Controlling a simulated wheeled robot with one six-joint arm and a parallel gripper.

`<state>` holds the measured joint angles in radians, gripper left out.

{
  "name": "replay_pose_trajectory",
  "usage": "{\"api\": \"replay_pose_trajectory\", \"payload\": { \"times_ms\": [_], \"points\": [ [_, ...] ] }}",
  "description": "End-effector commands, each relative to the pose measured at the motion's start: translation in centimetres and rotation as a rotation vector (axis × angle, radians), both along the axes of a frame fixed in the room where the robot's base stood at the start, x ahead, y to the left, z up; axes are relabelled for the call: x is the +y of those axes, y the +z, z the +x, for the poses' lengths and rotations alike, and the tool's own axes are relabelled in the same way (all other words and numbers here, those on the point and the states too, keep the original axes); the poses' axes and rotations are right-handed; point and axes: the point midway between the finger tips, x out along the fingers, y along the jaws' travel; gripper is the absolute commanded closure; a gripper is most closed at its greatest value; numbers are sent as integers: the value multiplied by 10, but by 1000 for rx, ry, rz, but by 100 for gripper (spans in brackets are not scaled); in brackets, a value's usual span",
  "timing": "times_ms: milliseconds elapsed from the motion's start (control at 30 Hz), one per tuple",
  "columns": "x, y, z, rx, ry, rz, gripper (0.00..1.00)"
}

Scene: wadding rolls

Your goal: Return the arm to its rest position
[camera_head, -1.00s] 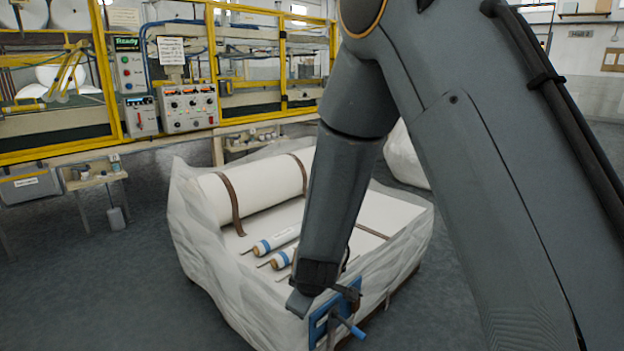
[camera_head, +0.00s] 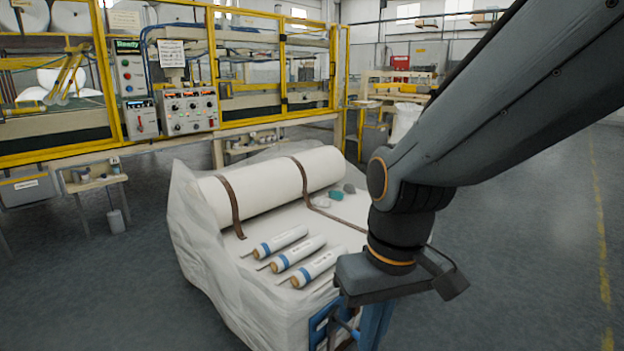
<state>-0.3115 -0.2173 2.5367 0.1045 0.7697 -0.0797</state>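My arm reaches in from the upper right in the head view and bends down at its wrist. My gripper (camera_head: 375,325) hangs at the bottom, in front of the right side of a plastic-wrapped bed (camera_head: 240,300). Its blue lower part runs out of the picture, so its opening and anything in it are hidden. Three small white rolls (camera_head: 298,256) with blue bands lie side by side on the bed, left of my gripper and apart from it. A large white wadding roll (camera_head: 270,187) with brown straps lies behind them.
Small teal and grey lumps (camera_head: 336,195) lie on the bed right of the large roll. A yellow-framed machine (camera_head: 240,120) with control boxes stands behind on the left. The grey floor (camera_head: 530,240) at the right is open, with a yellow line.

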Motion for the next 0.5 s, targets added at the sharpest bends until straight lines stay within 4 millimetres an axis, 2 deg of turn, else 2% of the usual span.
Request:
{"api": "replay_pose_trajectory", "payload": {
  "times_ms": [167, 500],
  "points": [
    [-18, 10, -24, 38, -74, -31, 100],
    [-33, 34, -20, 39, -124, -41, 100]
  ]
}}
